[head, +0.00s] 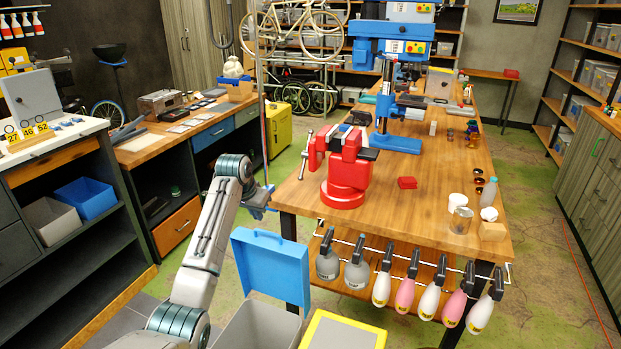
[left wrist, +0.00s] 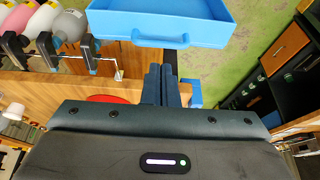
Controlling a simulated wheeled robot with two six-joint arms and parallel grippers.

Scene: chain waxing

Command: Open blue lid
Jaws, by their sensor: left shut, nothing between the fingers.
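The blue lid (head: 270,272) stands raised, nearly upright, at the back of a grey bin (head: 258,328) in front of the workbench. The bin's inside shows below it. In the left wrist view the blue lid (left wrist: 165,38) is at the top, its handle on the edge nearest the fingers. My left gripper (head: 262,203) is above and behind the lid, near the bench's left corner. Its dark fingers also show in the left wrist view (left wrist: 162,86); they are shut and empty, apart from the lid. My right gripper is not in view.
A yellow-rimmed bin (head: 343,332) stands right of the grey bin. The wooden workbench (head: 430,220) carries a red vise (head: 347,175). Several spray bottles (head: 405,293) hang on a rail along its front. Shelving with a blue box (head: 86,198) stands to the left.

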